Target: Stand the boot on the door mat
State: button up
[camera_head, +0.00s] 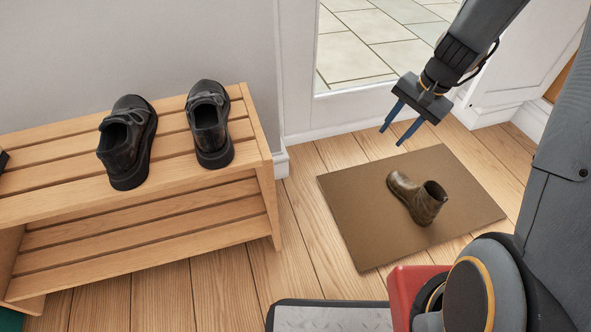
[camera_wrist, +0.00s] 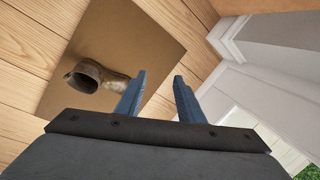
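A brown boot (camera_head: 417,198) stands upright on its sole on the brown door mat (camera_head: 345,225), near the mat's middle, with its toe towards the upper left. In the wrist view the boot (camera_wrist: 92,76) shows on the mat (camera_wrist: 150,45), left of my fingers. My gripper (camera_head: 395,132) is open and empty, with its two blue fingers apart. It hangs above the far edge of the mat, beyond the boot and not touching it. In the wrist view the fingers of my gripper (camera_wrist: 158,92) have a clear gap between them.
A slatted wooden rack (camera_head: 140,203) at the left bears a pair of dark shoes, the left one (camera_head: 127,142) and the right one (camera_head: 210,125). A glass door (camera_head: 385,40) is at the back. Bare wooden floor (camera_head: 310,245) lies between rack and mat.

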jog(key=s+a+r+n+g, duration=0.1)
jog(key=s+a+r+n, duration=0.4)
jog(key=a, duration=0.4)
jog(key=s+a+r+n, duration=0.2)
jog(key=s+a+r, duration=0.35)
jog(key=a, duration=0.45)
jog(key=s+a+r+n, duration=0.2)
jog(key=s+n, duration=0.1)
jog(key=s, duration=0.3)
jog(key=s+a+r+n, duration=0.2)
jog(key=s+r, duration=0.1)
jog(key=s, duration=0.4)
jog(key=s+a+r+n+h, duration=0.1)
jog(key=s+a+r+n, duration=0.1)
jog(key=s, duration=0.4)
jog(key=shift+s+a+r+n, duration=0.15)
jog(key=shift+a+r+n, duration=0.05)
jog(key=shift+n, duration=0.6)
jog(key=shift+r, duration=0.15)
jog(key=shift+r+m+p, duration=0.4)
jog(key=shift+r+p, duration=0.65)
jog(key=shift+p, duration=0.15)
jog(key=shift+d+r, duration=0.1)
jog(key=shift+r, duration=0.2)
